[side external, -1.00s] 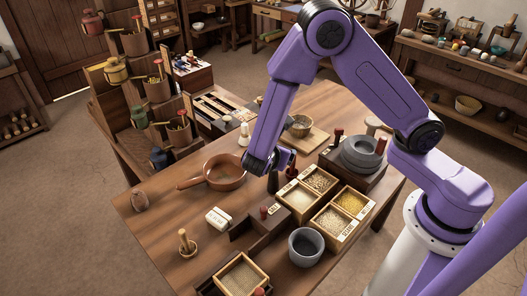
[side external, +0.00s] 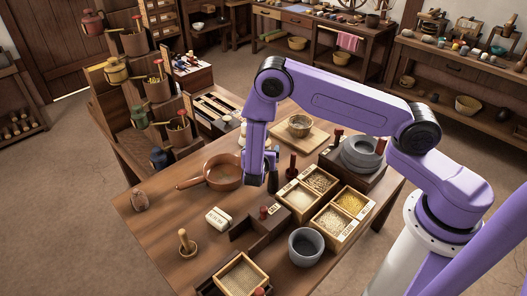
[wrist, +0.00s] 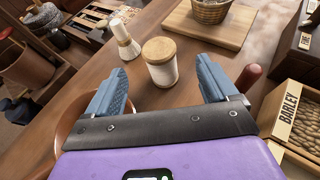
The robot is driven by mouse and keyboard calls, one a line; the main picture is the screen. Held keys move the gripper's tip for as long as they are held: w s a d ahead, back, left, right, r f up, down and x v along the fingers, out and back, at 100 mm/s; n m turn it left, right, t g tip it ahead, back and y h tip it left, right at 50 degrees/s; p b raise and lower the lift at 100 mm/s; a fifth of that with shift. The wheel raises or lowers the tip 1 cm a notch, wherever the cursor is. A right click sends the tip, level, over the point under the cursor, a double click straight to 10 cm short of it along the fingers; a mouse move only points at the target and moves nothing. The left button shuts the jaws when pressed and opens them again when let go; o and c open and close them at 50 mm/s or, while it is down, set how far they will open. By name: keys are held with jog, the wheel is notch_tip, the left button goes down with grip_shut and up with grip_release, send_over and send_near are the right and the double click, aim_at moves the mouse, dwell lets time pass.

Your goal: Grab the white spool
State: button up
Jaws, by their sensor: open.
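The white spool (wrist: 161,71) is a short white cylinder with a wooden disc on top. It stands upright on the wooden table, ahead of and between my finger directions in the wrist view. My gripper (wrist: 163,88) is open, with one blue finger on each side and nothing held between them. No contact with the spool shows. In the side external view my gripper (side external: 253,181) hangs pointing down beside the brown pan, and the arm largely hides the spool there.
The brown pan (side external: 222,171) is close to my gripper's left. A white-and-wood item (wrist: 124,38) stands left of the spool. A basket (wrist: 210,8) on a board (wrist: 186,24) lies beyond. The barley box (wrist: 298,112) and a red handle (wrist: 248,76) are on the right.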

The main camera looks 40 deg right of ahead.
jog(key=shift+x, duration=4.25)
jog(key=shift+w, duration=0.1)
jog(key=c, duration=1.1)
